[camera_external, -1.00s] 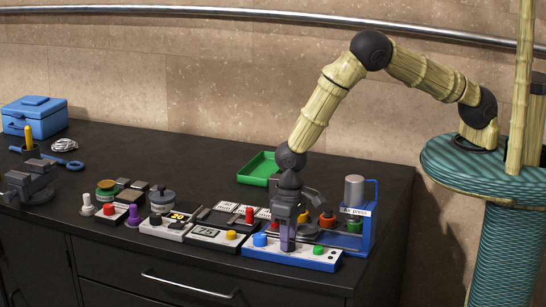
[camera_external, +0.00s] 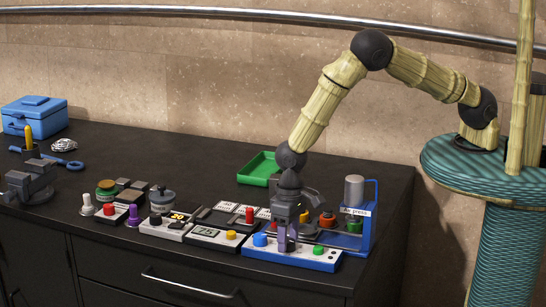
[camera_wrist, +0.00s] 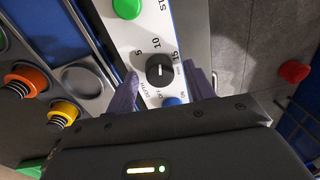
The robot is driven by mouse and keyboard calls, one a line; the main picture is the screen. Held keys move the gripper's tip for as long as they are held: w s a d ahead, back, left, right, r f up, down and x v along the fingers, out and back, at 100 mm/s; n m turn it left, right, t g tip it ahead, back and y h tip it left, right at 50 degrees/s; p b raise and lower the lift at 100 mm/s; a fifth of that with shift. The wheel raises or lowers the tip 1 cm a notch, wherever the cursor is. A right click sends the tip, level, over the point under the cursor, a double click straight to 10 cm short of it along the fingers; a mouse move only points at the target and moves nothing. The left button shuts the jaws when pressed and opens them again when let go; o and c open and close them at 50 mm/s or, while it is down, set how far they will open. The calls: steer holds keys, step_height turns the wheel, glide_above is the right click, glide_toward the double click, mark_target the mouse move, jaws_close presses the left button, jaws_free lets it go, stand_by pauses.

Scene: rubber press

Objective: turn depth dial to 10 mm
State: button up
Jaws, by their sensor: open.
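The depth dial (camera_wrist: 160,71) is a round black knob with a short light mark, on the white panel of the blue-edged press base (camera_wrist: 140,33). Printed marks 5, 10, 15 and OFF surround it; exactly which mark its pointer faces is hard to tell. My gripper (camera_wrist: 164,80) has purple fingers, open, one on each side of the dial. Whether they touch it cannot be told. In the external view my gripper (camera_external: 288,238) points down over the front of the press base (camera_external: 310,257), hiding the dial.
A green button (camera_external: 318,250) and a blue button (camera_external: 260,240) flank my gripper on the base. The press column (camera_external: 354,190) stands behind right. Orange and yellow knobs (camera_wrist: 63,114) show at the left in the wrist view. A green tray (camera_external: 258,170) lies behind.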

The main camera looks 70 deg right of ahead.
step_height(320, 180, up, 17)
steer(key=d+b, duration=0.1)
steer(key=b, duration=0.3)
steer(key=shift+r, duration=0.15)
stand_by(0.4)
steer(key=s+d+r+t, duration=0.1)
steer(key=s+d+r, duration=0.1)
steer(key=d, duration=1.6)
steer(key=s+d+t, duration=0.1)
steer(key=s+d, duration=1)
steer(key=d, duration=0.3)
steer(key=shift+n+t+h, duration=0.3)
steer(key=shift+n, duration=0.1)
stand_by(0.8)
